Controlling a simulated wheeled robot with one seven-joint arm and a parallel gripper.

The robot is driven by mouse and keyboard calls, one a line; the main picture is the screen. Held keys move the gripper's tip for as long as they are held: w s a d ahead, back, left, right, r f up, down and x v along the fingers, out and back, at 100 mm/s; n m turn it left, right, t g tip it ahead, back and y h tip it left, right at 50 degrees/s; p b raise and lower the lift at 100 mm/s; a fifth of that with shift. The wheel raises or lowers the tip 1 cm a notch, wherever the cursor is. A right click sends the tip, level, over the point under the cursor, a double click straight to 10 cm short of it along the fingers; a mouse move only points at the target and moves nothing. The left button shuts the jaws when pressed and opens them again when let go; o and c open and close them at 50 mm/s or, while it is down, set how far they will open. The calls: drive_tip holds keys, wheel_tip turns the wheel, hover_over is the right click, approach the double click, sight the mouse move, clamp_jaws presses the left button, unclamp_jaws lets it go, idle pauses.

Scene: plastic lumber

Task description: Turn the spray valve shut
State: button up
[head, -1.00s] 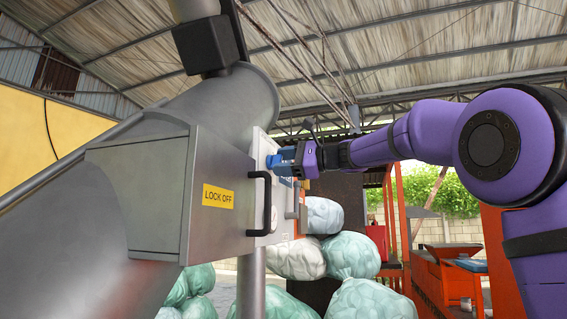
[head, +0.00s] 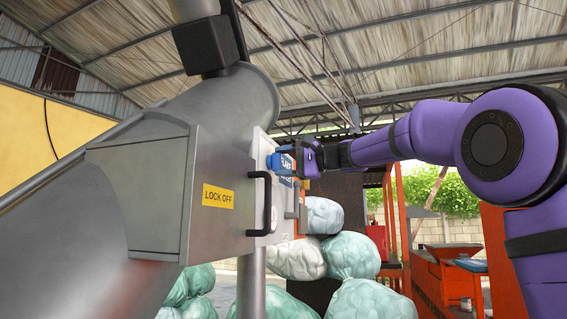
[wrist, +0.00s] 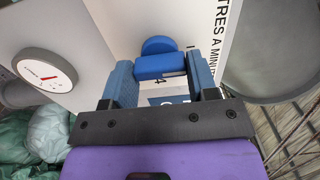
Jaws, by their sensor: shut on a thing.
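The spray valve's blue handle (wrist: 160,66) shows in the wrist view on a white panel, between the two blue fingers of my gripper (wrist: 160,84). My gripper is shut on it, although the contact itself is hard to make out. A small mark like a 4 shows just below the handle. In the head view my gripper (head: 284,163) is against the panel (head: 262,160) on the side of the grey machine; the handle cannot be clearly told from the blue fingers there.
A dial gauge with a red needle (wrist: 45,71) sits left of the handle. A black bar handle (head: 267,203) sticks out below my gripper, near a yellow "LOCK OFF" label (head: 218,196). Stuffed pale sacks (head: 350,255) are piled below. Open air lies right of the panel.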

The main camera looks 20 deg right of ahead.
drive_tip(key=shift+f, duration=0.1)
idle(0.3)
drive_tip(key=o, duration=0.9)
drive_tip(key=shift+o, duration=0.2)
drive_tip(key=v, duration=1.1)
drive_tip(key=shift+a, duration=0.1)
